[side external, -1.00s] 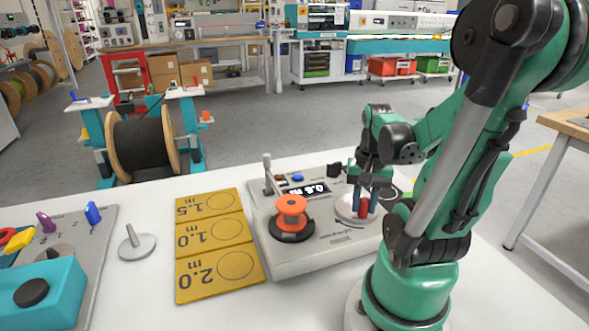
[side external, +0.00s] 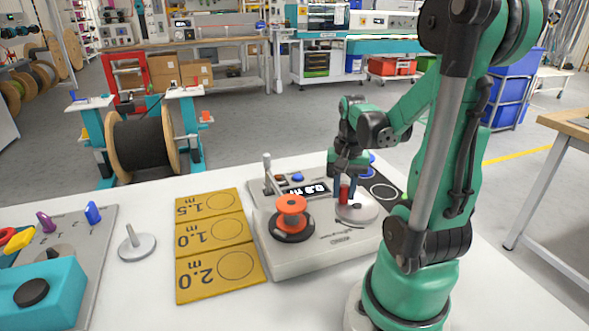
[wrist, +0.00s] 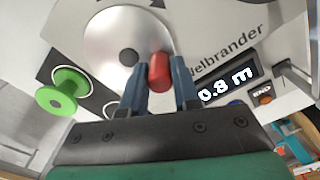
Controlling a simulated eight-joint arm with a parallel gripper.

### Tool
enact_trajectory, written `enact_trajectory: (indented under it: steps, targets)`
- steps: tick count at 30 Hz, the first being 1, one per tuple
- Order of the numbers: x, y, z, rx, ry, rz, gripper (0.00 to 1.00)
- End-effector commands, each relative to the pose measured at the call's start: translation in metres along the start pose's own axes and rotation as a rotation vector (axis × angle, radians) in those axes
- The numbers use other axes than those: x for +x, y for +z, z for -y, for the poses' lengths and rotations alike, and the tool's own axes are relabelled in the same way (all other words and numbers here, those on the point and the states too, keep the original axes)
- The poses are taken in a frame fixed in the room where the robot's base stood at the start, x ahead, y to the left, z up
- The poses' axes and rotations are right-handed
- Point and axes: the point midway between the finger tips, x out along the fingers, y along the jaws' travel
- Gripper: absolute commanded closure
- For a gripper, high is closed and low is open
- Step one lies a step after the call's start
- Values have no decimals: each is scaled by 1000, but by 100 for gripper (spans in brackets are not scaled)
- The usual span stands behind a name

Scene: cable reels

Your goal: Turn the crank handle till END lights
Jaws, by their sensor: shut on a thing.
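The crank is a silver disc (side external: 362,213) with an upright red handle (side external: 344,192) near its rim, on a pale grey device (side external: 300,257). My gripper (side external: 343,187) points down with its blue fingers shut around the handle. In the wrist view the red handle (wrist: 160,71) sits between the fingertips (wrist: 160,80), at the right side of the disc (wrist: 115,40). The display (wrist: 228,84) reads 0.8 m. Below it is an END label with an orange button (wrist: 264,99); I cannot tell whether it is lit.
An orange spool (side external: 291,212) stands on the device beside the crank, and a lever (side external: 267,170) rises at its back left. A green spool (wrist: 63,92) shows in the wrist view. Yellow length cards (side external: 215,240) lie left of the device.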

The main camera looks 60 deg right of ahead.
Motion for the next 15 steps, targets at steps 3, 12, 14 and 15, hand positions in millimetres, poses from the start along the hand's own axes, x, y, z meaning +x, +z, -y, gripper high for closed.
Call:
enact_trajectory:
  steps: [3,12,14,15]
  targets:
    - [0,-8,-4,3,4,0,100]
    - [0,-19,-19,4,4,2,100]
    - [0,-20,-23,5,5,2,100]
    - [0,-20,-26,5,5,3,100]
